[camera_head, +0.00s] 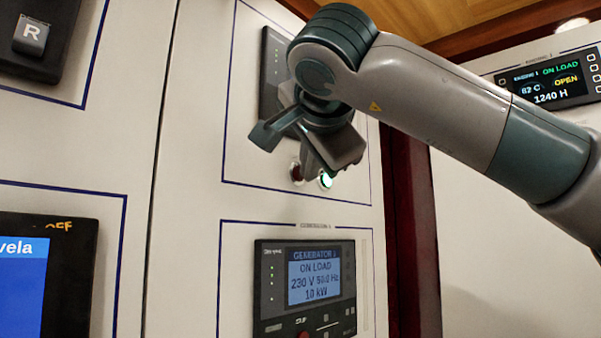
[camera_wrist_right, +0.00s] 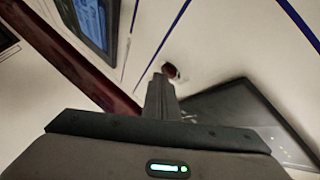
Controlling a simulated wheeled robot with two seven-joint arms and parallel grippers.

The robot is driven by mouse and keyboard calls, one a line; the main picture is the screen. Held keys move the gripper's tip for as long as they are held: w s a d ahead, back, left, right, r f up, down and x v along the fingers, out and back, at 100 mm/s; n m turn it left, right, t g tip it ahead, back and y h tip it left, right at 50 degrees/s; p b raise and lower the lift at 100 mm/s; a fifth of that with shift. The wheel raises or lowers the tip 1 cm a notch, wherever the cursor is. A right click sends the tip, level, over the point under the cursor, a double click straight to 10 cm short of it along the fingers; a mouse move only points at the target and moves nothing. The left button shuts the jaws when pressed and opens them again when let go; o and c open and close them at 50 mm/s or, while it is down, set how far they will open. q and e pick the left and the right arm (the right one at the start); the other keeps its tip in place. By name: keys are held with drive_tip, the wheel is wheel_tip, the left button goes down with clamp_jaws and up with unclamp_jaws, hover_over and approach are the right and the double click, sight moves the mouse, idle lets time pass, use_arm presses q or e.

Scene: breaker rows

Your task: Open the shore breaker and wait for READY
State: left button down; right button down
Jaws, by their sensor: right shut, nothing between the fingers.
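My right gripper (camera_head: 314,168) is shut and empty, in front of the upper framed panel in the head view. In the right wrist view, its closed fingers (camera_wrist_right: 159,90) point toward a red button (camera_wrist_right: 170,70). The tips look very close to it; I cannot tell whether they touch. I read no shore label and no READY text. My left gripper is out of view.
Below is a generator display (camera_head: 314,278) reading ON LOAD, 230 V, 10 kW. At right an engine display (camera_head: 543,82) reads ON LOAD, OPEN, 1240 H. A dark red post (camera_head: 410,220) stands right of the panels.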

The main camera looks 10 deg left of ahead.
drive_tip(key=shift+a, duration=0.15)
idle(0.6)
drive_tip(key=shift+s+d+b, duration=0.35)
drive_tip(key=shift+s+d, duration=0.1)
drive_tip(key=shift+d, duration=0.25)
drive_tip(key=shift+s+d+b, duration=0.5)
drive_tip(key=shift+s+d, duration=0.25)
drive_tip(key=shift+d, duration=0.25)
drive_tip(key=shift+s+d+b, duration=0.45)
drive_tip(key=shift+s+d, duration=0.25)
drive_tip(key=shift+d, duration=0.3)
